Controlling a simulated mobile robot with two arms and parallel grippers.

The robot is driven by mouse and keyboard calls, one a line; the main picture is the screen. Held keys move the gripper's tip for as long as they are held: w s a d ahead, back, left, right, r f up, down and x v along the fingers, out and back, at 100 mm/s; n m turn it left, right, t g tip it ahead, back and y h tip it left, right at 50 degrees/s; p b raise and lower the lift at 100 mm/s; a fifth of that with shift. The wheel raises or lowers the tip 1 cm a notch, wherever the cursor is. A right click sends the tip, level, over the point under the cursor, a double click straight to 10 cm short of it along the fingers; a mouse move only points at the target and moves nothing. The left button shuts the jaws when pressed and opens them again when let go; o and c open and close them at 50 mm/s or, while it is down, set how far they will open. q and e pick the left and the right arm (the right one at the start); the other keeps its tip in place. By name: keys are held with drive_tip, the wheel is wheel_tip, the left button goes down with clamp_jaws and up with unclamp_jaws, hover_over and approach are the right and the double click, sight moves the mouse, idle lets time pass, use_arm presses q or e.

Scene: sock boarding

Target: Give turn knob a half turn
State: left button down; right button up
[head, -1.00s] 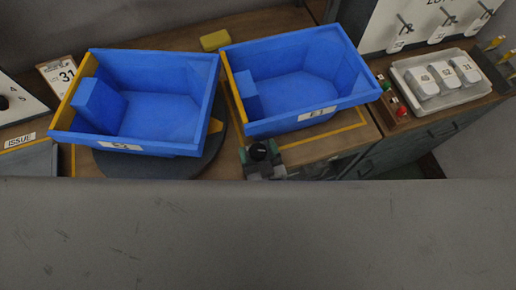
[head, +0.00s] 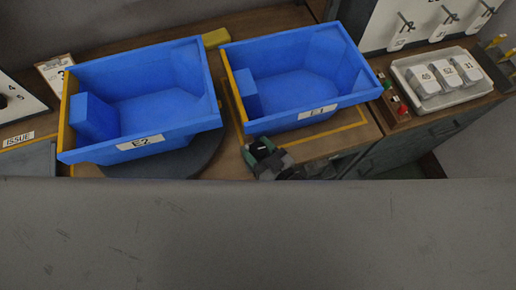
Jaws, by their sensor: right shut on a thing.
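The turn knob (head: 263,147) is small and dark and stands at the front edge of the bench, between the two blue bins. My right gripper (head: 266,156) is shut on it, with its jaws slanted across the knob. The gripper and the foreground hide most of the knob's lower part. Just left of it, a blue bin labelled E2 (head: 178,138) sits on a dark round turntable (head: 203,158). The bin's label faces the front. My left gripper is not in view.
A second blue bin, E1 (head: 318,118), stands inside a yellow outline right of the turntable. A yellow block (head: 216,39) lies behind the bins. A tray (head: 463,84) of numbered white pieces is at the right. A grey surface (head: 250,235) fills the lower foreground.

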idle(0.3)
drive_tip(key=o, duration=0.9)
drive_tip(key=b+v, duration=0.1)
drive_tip(key=v, duration=0.9)
drive_tip(key=shift+s+d+b, duration=0.2)
drive_tip(key=shift+d+b, duration=0.15)
drive_tip(key=shift+d, duration=0.05)
